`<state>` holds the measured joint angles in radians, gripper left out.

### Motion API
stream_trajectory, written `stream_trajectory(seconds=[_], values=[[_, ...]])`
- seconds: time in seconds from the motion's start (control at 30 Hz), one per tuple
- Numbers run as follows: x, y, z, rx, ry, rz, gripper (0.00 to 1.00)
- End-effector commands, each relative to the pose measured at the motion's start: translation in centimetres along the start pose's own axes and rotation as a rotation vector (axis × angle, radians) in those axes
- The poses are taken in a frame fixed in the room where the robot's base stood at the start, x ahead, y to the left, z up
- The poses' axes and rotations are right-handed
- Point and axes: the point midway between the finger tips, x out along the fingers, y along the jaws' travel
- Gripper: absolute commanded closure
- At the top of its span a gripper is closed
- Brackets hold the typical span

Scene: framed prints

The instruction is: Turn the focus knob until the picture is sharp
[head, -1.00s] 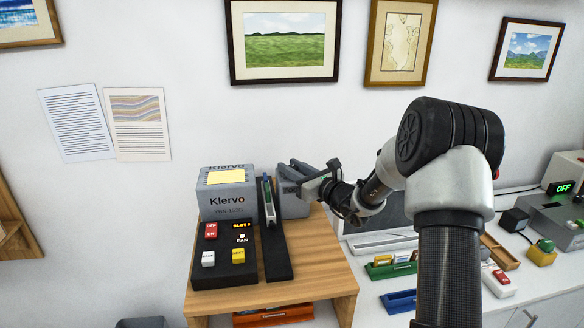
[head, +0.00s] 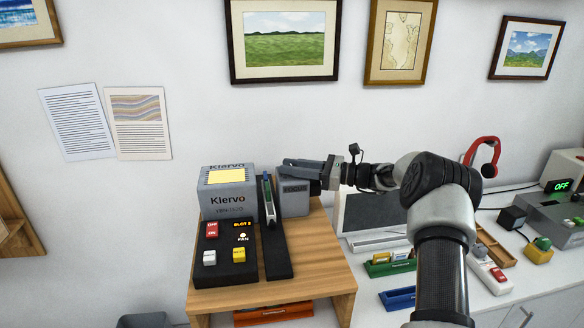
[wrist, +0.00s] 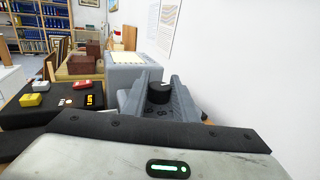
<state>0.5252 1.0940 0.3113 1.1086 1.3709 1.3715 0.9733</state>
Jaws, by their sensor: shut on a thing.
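The grey Klervo projector (head: 229,190) stands on a wooden table, with a plain pale-yellow lit panel (head: 226,177) on top. A grey housing section (head: 293,203) is at its right side, beyond a black slide track with an upright slide. My gripper (head: 296,167) reaches in from the right at the top of this section. In the wrist view, its two grey fingers are shut on a round black knob (wrist: 160,93), which I take to be the focus knob. The head view hides the knob behind the fingers. I cannot make out a projected picture.
A black control panel (head: 222,271) with red, white and yellow buttons sits in front of the projector. The wooden table's (head: 318,262) right front is bare. A white counter at the right holds coloured trays and a device reading OFF (head: 563,187). Framed prints hang behind.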

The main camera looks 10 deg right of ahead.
Motion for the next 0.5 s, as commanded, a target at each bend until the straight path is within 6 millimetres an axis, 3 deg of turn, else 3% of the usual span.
stream_trajectory(seconds=[0.47, 0.5], values=[[0.03, -0.04, 0.17, -0.002, -0.003, 0.013, 0.96], [0.04, -0.04, 0.18, -0.002, -0.003, 0.013, 0.69]])
